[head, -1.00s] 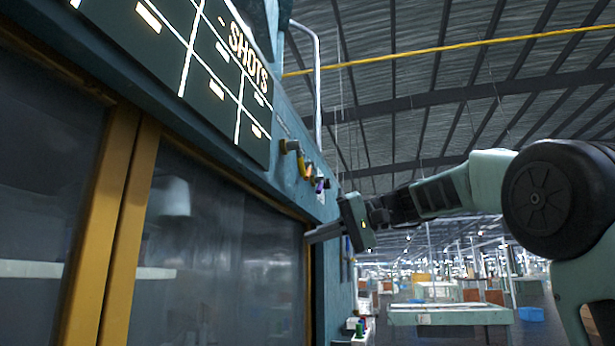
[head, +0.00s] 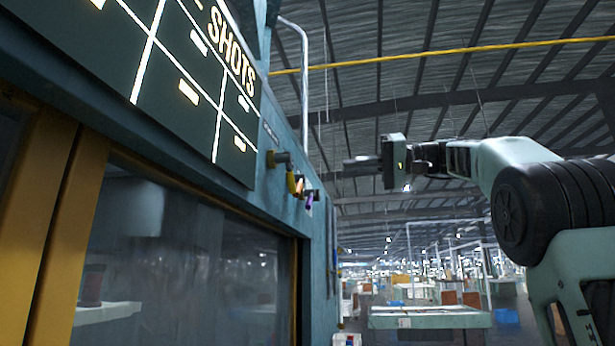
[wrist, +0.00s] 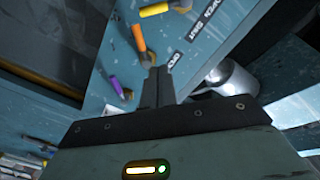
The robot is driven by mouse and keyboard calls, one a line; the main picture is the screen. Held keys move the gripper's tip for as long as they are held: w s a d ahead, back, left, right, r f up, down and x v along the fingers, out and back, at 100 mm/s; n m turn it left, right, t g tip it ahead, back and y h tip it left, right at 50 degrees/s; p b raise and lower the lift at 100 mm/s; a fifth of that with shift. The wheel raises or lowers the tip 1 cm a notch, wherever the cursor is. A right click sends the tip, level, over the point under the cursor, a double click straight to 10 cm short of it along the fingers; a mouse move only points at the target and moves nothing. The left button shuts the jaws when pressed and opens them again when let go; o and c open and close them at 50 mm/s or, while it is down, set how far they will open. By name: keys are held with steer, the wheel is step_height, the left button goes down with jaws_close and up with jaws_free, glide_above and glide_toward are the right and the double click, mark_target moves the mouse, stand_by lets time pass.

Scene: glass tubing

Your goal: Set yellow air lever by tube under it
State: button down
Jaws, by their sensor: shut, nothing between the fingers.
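The yellow lever (head: 291,182) sits on the blue-green machine front, in a short row of small handles. It also shows at the top of the wrist view (wrist: 155,9), lying nearly level in the picture. An orange lever (wrist: 140,38) and a purple lever (wrist: 111,83) are below it there. My gripper (head: 348,167) is shut and empty, to the right of the row in the head view. In the wrist view its fingertips (wrist: 158,70) point toward the panel near the orange lever. Contact with a lever cannot be told. I cannot make out a tube under the yellow lever.
Black labels (wrist: 203,20) are on the panel beside the levers. A metal cylinder (wrist: 232,78) is right of my fingers in the wrist view. A dark "SHOTS" board (head: 200,70) and a framed glass window (head: 200,260) are on the machine. Open air lies right of it.

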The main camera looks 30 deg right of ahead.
mark_target(287, 175)
steer(key=w+a+f+p, duration=0.3)
steer(key=w+a+p, duration=0.1)
steer(key=a, duration=0.5)
steer(key=shift+w+a, duration=0.25)
steer(key=shift+w, duration=0.2)
steer(key=shift+w+f, duration=0.1)
steer(key=shift+w, duration=0.05)
